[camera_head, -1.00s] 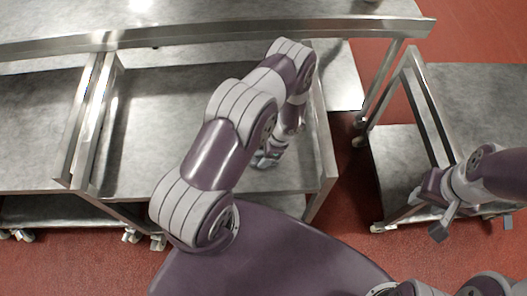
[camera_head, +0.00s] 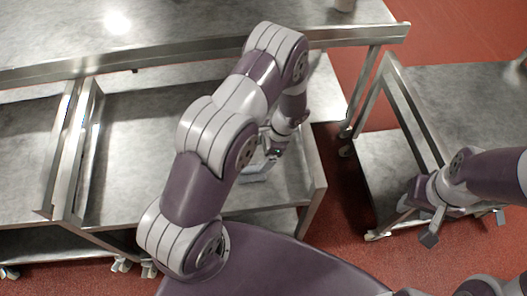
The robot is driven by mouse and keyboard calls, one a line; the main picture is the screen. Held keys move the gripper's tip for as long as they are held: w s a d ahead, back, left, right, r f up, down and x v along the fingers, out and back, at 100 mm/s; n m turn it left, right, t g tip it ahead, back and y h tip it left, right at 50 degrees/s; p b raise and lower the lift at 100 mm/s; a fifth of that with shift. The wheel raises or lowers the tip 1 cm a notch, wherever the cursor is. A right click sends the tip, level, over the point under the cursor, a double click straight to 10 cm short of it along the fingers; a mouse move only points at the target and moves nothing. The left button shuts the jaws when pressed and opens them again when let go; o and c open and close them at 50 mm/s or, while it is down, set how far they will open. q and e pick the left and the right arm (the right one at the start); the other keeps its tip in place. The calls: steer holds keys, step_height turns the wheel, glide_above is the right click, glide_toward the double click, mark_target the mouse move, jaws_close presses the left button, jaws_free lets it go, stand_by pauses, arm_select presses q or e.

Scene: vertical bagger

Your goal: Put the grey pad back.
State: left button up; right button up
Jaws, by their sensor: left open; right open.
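I cannot make out the grey pad for certain. My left gripper (camera_head: 266,158) is open, pointing down over the right part of the recessed metal tray table (camera_head: 140,150), and is partly hidden behind my own forearm. A small light grey piece shows at its lower end; I cannot tell whether it is a finger or part of a pad. My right gripper (camera_head: 465,227) is open and empty, out at the right over the red floor, in front of the right-hand metal cart.
A wheeled metal cart (camera_head: 460,95) with a lower shelf (camera_head: 385,180) stands at right. Red floor (camera_head: 330,165) lies between the tables.

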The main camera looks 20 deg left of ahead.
arm_select(q)
steer(key=s+r+n+t+h, duration=0.1)
steer(key=s+r+n, duration=0.2)
steer(key=r, duration=0.4)
steer(key=s+d+r+n+t+h, duration=0.1)
steer(key=s+r+n, duration=0.3)
steer(key=r, duration=0.3)
steer(key=s+d+r+n+t+h, duration=0.1)
steer(key=s+r+n+h, duration=0.1)
steer(key=r, duration=0.4)
steer(key=s+n, duration=0.1)
steer(key=n, duration=0.1)
steer(key=shift+s+r+n+t, duration=0.3)
steer(key=shift+s+r+t, duration=0.05)
steer(key=shift+r+t, duration=0.05)
